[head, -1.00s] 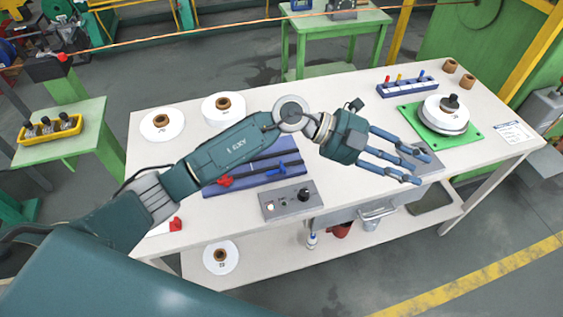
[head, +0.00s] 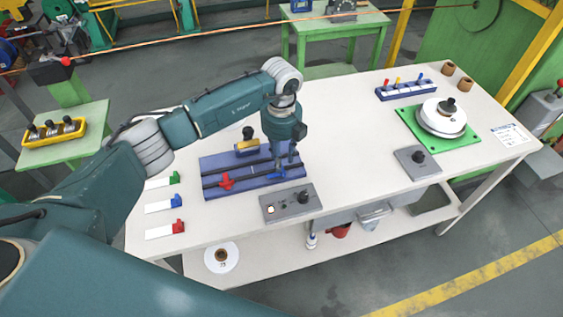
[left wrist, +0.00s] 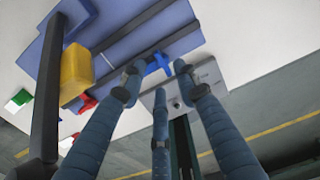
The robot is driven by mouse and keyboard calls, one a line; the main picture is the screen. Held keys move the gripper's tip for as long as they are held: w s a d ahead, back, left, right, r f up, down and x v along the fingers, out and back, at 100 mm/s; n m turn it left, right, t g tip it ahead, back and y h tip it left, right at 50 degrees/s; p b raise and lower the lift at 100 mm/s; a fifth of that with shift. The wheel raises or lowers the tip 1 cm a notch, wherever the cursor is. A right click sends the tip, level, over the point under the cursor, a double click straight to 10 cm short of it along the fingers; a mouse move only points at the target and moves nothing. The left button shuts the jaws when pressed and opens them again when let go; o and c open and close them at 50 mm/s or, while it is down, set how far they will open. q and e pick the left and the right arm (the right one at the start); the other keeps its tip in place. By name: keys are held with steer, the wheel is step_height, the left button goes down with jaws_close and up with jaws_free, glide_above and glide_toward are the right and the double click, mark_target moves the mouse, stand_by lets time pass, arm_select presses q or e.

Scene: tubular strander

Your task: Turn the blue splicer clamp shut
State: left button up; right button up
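The blue splicer clamp (head: 279,174) is a small blue lever at the right part of the blue splicer base (head: 225,187). In the left wrist view the blue clamp (left wrist: 158,63) shows between my fingertips. My left gripper (head: 287,160) points down over the right end of the base, just above or beside the clamp. Its fingers are spread around the clamp, and I cannot tell whether they touch it. A red clamp (head: 226,181) is on the left part of the base. My right gripper is not in view.
Cards with green, blue and red tabs (head: 164,231) lie to the left.

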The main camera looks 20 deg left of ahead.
arm_select(q)
steer(key=shift+f+p, duration=0.35)
steer(key=shift+f, duration=1.7)
jaws_close()
